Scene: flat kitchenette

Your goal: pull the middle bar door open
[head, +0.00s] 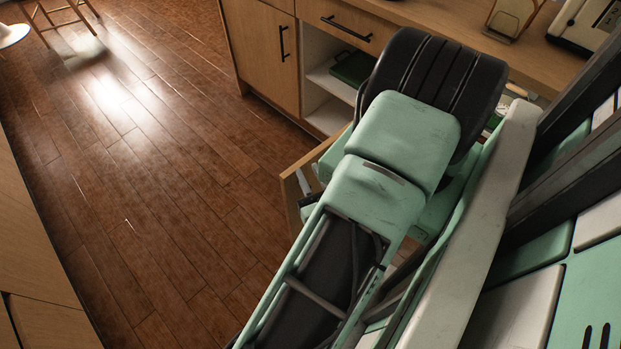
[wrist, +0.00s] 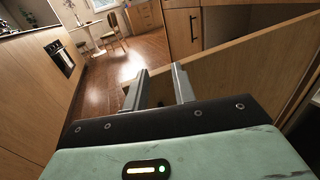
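The middle bar door, a light wood panel (wrist: 225,75), stands swung out from the cabinet in the wrist view. In the head view its top edge (head: 318,153) shows beside my arm, with the rest mostly hidden. My gripper (wrist: 160,85) has its two grey fingers spread apart, with nothing seen held between them. The fingers overlap the door panel near its free edge; I cannot tell whether they touch it. No handle on this door is visible. In the head view my arm covers most of the gripper.
A closed cabinet door (head: 262,50) with a black bar handle stands left of an open shelf bay (head: 327,85) holding a green item (head: 353,68). A drawer (head: 350,25) sits above the bay. Wood floor (head: 140,190) is clear at left; stools stand far off.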

